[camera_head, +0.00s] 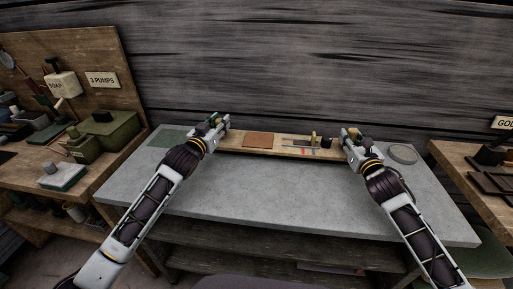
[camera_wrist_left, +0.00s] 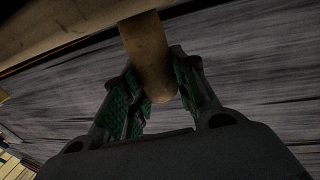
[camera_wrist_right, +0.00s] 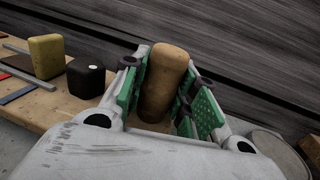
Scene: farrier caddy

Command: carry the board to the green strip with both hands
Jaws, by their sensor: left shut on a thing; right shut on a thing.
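The long wooden board (camera_head: 232,142) spans between my two grippers along the back of the grey bench. My left gripper (camera_head: 221,124) is shut on a round wooden handle (camera_wrist_left: 148,55) at the board's left end. My right gripper (camera_head: 348,137) is shut on the matching handle (camera_wrist_right: 164,78) at its right end. In the left wrist view the board's edge (camera_wrist_left: 65,20) crosses the top. I cannot tell whether the board touches the bench. The green strip (camera_head: 168,138) lies flat on the bench's back left corner, left of the board and partly behind my left gripper.
On the board sit a brown pad (camera_head: 262,140), a yellowish block (camera_wrist_right: 46,56), a black block (camera_wrist_right: 86,78) and small coloured strips. A grey disc (camera_head: 403,154) lies right of my right gripper. The bench front (camera_head: 290,195) is clear. Cluttered side benches flank it.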

